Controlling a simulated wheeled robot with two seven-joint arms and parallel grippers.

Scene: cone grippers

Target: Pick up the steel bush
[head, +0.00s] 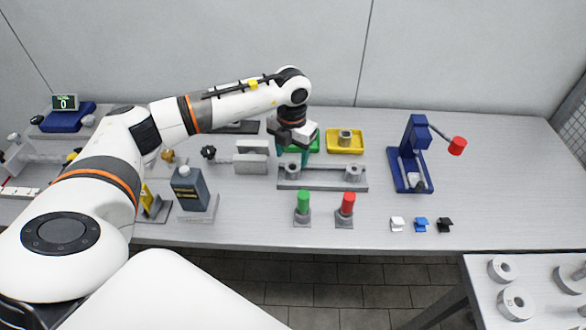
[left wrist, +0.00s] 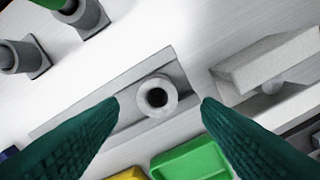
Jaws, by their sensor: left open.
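A grey steel bush, a short hollow cylinder (left wrist: 157,96), stands upright on the grey rail fixture (left wrist: 178,72), its dark bore facing the left wrist camera. In the head view this bush (head: 293,172) is at the fixture's left end; a similar one (head: 352,173) is at its right end. Another grey ring-shaped piece (head: 345,136) sits in the yellow tray (head: 333,147). My left gripper (head: 293,154) is open above and behind the fixture, with green fingers pointing down. In the left wrist view the bush shows between the spread fingertips, with nothing gripped. My right gripper is not in view.
A green tray (head: 316,145) is beside my left gripper. Green (head: 303,203) and red (head: 347,204) handled pieces stand in front of the fixture. A grey block (head: 252,158) stands left, a blue press (head: 409,165) right.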

